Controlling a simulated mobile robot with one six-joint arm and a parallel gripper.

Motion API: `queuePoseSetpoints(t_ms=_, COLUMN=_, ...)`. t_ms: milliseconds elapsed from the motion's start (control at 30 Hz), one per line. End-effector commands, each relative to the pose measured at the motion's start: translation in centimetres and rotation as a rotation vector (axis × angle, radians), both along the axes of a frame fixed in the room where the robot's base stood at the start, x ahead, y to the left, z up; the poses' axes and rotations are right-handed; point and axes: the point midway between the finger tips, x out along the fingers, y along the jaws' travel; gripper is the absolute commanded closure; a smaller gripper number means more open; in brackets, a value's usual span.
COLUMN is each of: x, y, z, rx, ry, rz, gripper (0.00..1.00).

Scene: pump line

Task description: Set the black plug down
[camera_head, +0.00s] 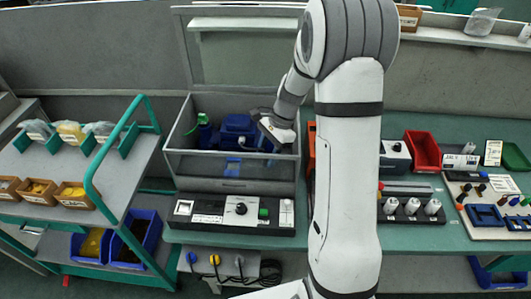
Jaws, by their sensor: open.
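My gripper (272,140) is open, over the right part of a grey open-topped box (230,169). It is next to a blue pump (236,127) standing in the box and partly hides its right side. No plug can be made out between the jaws. Small black pieces (467,187) stand among coloured ones on a pale board (492,212) at the right. I cannot tell whether one of them is the black plug.
A control panel (236,210) lies in front of the box. A shelf trolley (88,160) with bins stands at the left. A red tray (423,151) and white-capped pieces (411,205) are right of my arm. My arm hides the bench middle.

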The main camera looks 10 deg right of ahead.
Motion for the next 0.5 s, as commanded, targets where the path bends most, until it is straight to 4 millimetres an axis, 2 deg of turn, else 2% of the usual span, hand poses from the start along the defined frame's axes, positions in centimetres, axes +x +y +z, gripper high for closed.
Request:
queuePoseSetpoints(t_ms=167, x=0.4, y=-1.0, z=2.4, rx=-0.001, ry=-0.006, rz=-0.001, gripper=0.56)
queuePoseSetpoints(t_ms=500, x=1.2, y=-3.5, z=8.9, rx=-0.001, ry=-0.004, rz=-0.001, gripper=0.56)
